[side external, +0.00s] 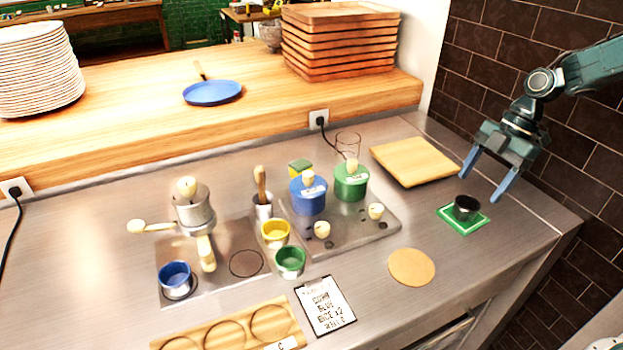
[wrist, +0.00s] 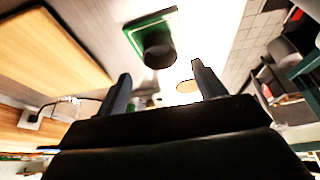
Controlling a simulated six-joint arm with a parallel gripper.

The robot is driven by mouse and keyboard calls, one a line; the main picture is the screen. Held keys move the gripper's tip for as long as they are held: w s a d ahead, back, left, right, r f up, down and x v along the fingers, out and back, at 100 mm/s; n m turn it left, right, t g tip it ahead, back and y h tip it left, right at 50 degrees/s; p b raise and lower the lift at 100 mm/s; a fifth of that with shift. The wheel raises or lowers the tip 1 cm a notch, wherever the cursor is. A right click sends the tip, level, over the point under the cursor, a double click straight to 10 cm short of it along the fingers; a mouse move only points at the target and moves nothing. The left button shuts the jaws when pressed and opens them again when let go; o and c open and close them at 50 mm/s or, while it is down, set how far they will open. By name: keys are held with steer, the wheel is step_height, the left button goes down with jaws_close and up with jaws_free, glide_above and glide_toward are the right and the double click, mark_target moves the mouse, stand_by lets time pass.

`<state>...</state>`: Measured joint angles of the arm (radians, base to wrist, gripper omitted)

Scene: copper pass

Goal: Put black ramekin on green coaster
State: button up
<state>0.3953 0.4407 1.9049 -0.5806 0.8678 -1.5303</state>
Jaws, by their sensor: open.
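The black ramekin (side external: 466,207) sits upright on the green coaster (side external: 451,223) near the right end of the steel counter. In the wrist view the ramekin (wrist: 159,50) covers part of the green coaster (wrist: 140,27), whose rim shows around it. My gripper (side external: 481,186) is open and empty, above the counter and just above the ramekin in the picture, apart from it. In the wrist view my two fingers (wrist: 160,82) stand wide apart with nothing between them touching.
A wooden board (side external: 415,160) lies left of the gripper, with a clear glass (side external: 347,144) beside it. A round cork mat (side external: 411,266) lies nearer the front. Blue (side external: 308,196) and green (side external: 351,182) pots stand on the hob plate. A brown tiled wall (side external: 545,60) is at right.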

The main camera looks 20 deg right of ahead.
steer(key=v, duration=0.7)
steer(key=shift+r, duration=0.2)
stand_by(0.4)
steer(key=s+a+r+m+t+h, duration=0.3)
steer(key=s+a+r+m, duration=0.5)
steer(key=s, duration=0.2)
steer(key=s+m+t+h, duration=0.1)
steer(key=s+m+t, duration=0.1)
steer(key=s+m, duration=0.8)
steer(key=shift+s+f+t+h, duration=0.3)
steer(key=shift+s+f, duration=0.05)
steer(key=shift+s, duration=0.7)
